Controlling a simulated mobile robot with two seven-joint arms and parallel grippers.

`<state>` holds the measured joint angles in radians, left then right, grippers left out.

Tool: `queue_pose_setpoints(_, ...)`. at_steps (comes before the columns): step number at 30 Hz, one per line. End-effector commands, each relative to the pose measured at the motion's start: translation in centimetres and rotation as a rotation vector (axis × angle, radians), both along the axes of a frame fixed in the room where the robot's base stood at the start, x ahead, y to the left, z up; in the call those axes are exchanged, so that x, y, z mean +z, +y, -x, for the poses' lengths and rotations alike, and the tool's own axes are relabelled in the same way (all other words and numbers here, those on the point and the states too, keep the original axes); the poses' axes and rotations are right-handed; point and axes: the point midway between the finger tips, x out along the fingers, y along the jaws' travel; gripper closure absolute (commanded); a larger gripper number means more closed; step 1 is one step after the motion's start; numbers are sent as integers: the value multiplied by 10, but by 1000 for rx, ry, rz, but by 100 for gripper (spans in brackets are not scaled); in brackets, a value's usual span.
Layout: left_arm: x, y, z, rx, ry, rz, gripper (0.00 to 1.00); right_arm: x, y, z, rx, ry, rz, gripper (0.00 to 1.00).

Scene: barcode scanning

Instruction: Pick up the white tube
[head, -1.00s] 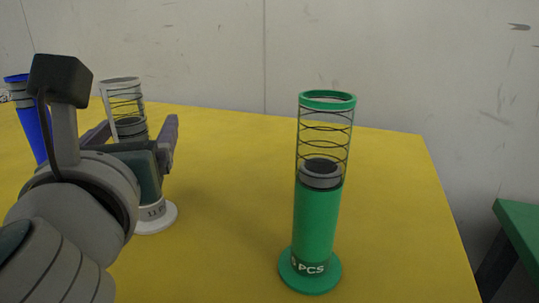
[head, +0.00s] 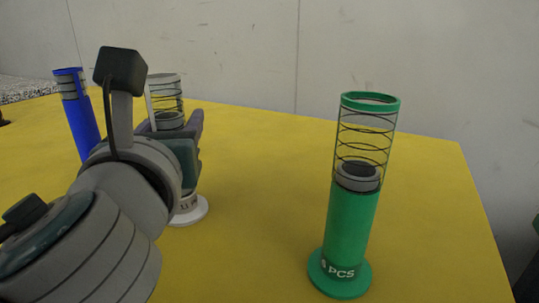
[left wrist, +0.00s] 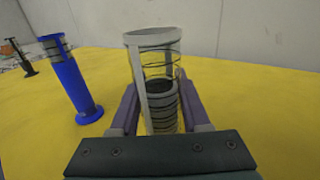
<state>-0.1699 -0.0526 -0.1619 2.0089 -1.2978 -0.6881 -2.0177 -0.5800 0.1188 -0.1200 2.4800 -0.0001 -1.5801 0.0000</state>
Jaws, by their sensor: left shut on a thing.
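The white tube (head: 166,92) stands upright on the yellow table behind my left gripper in the head view. Its white base disc (head: 190,211) shows below the gripper and rests on the table. My left gripper (head: 180,133) is shut on the tube around its middle, hiding much of its body. In the left wrist view the tube (left wrist: 154,40) stands between the two fingers, with wire rings and a dark opening inside. My right gripper is not in view.
A green tube (head: 350,222) stands upright to the right on the yellow table (head: 258,240). A blue tube (head: 82,130) stands at the left, also in the left wrist view (left wrist: 75,88). The table between the white and green tubes is clear. A grey wall (head: 400,50) is behind.

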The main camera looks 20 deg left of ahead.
Motion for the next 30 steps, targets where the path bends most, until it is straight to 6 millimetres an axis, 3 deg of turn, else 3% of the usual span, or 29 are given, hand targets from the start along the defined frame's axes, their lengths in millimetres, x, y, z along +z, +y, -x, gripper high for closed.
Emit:
queue_pose_setpoints(20,3,0,0,0,-3,-1,100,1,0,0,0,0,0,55)
queue_pose_setpoints(26,22,0,0,0,-4,0,100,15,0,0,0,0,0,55)
queue_pose_setpoints(30,54,0,0,-1,-7,1,100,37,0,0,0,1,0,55)
